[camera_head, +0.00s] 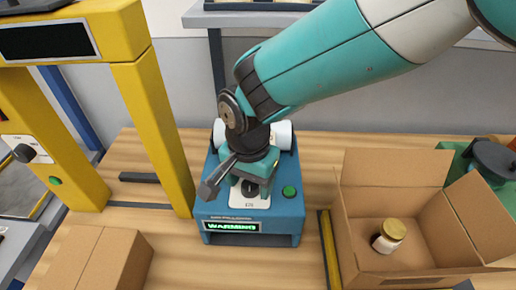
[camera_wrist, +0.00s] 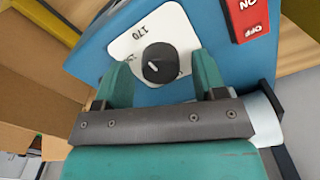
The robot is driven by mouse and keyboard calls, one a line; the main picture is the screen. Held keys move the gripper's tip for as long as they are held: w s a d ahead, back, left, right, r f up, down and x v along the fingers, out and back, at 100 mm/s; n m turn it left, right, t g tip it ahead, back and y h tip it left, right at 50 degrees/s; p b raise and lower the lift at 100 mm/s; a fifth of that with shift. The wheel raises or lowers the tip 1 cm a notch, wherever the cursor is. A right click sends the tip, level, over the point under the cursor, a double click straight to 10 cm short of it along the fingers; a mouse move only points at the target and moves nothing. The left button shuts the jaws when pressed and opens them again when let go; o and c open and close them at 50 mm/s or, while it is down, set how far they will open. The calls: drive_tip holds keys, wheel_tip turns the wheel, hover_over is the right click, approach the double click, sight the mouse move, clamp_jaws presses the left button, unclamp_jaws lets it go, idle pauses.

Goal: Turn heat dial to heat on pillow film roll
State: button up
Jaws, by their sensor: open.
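The blue pillow film machine (camera_head: 215,215) stands on the wooden bench, and its display (camera_head: 231,227) reads WARMING. A white film roll (camera_head: 282,136) sits at its back, partly hidden by my arm. The black heat dial (camera_wrist: 160,63) is on a white plate (camera_wrist: 127,45) marked 170; a second marking is partly covered. In the head view the dial (camera_head: 249,188) shows just below my gripper (camera_head: 250,178). In the wrist view my gripper (camera_wrist: 160,66) is open, with one finger on each side of the dial and visible gaps between.
A red ON/OFF switch (camera_wrist: 247,20) is on the machine, and a green button (camera_head: 289,191) is right of the dial. An open carton (camera_head: 360,220) holding a jar (camera_head: 390,235) stands to the right. A yellow frame (camera_head: 152,120) and a closed carton (camera_head: 95,258) are left.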

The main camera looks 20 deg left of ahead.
sight(250, 184)
wheel_tip(250, 184, up, 17)
drive_tip(key=b, duration=0.2)
drive_tip(key=shift+r+b, duration=0.15)
drive_tip(key=shift+b, duration=0.25)
